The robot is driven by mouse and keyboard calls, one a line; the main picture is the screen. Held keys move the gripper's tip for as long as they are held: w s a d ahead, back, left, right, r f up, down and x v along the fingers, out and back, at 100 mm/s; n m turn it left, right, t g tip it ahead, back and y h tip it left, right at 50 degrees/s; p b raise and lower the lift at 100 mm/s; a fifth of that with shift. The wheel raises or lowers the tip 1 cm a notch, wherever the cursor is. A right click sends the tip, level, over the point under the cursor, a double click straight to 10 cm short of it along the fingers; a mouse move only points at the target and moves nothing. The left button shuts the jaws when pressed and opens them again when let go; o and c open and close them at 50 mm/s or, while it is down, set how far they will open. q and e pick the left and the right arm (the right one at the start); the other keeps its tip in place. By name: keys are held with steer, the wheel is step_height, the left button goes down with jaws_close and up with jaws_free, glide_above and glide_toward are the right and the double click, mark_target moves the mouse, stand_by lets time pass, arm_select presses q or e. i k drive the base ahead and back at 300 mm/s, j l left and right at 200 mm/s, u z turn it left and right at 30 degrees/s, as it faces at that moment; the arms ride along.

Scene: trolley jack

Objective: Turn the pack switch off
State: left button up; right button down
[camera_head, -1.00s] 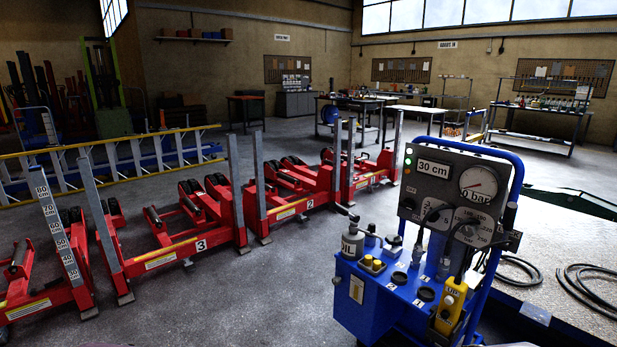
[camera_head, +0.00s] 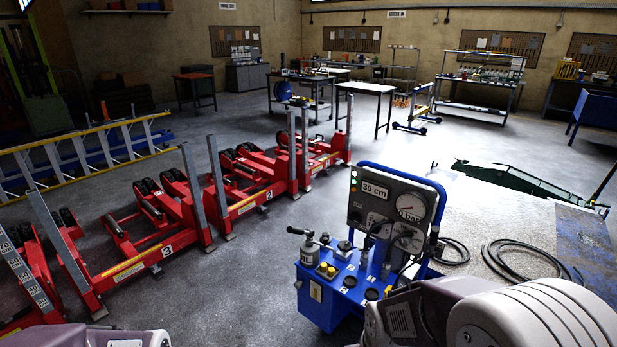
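The blue hydraulic pack (camera_head: 322,304) stands on the floor at lower centre right. Its upright grey panel (camera_head: 365,208) carries a "30 cm" display (camera_head: 375,189), a round pressure gauge (camera_head: 411,207) and small lit lamps on its left edge. I cannot tell which part is the pack switch. The pack's lower right side is hidden behind my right arm. Only links of my arms show, at the bottom left and bottom right; neither gripper is in view.
Red lifting columns (camera_head: 168,250) stand in a row on the left. Black hoses (camera_head: 515,262) lie right of the pack, with a green trolley jack (camera_head: 525,183) beyond. The floor left of the pack is clear.

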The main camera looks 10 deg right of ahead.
mark_target(356, 217)
steer(key=i+z, duration=0.15)
steer(key=i, duration=0.25)
steer(key=i+j+z, duration=0.2)
steer(key=i, duration=0.15)
steer(key=i+j+z, duration=0.15)
steer(key=i, duration=0.25)
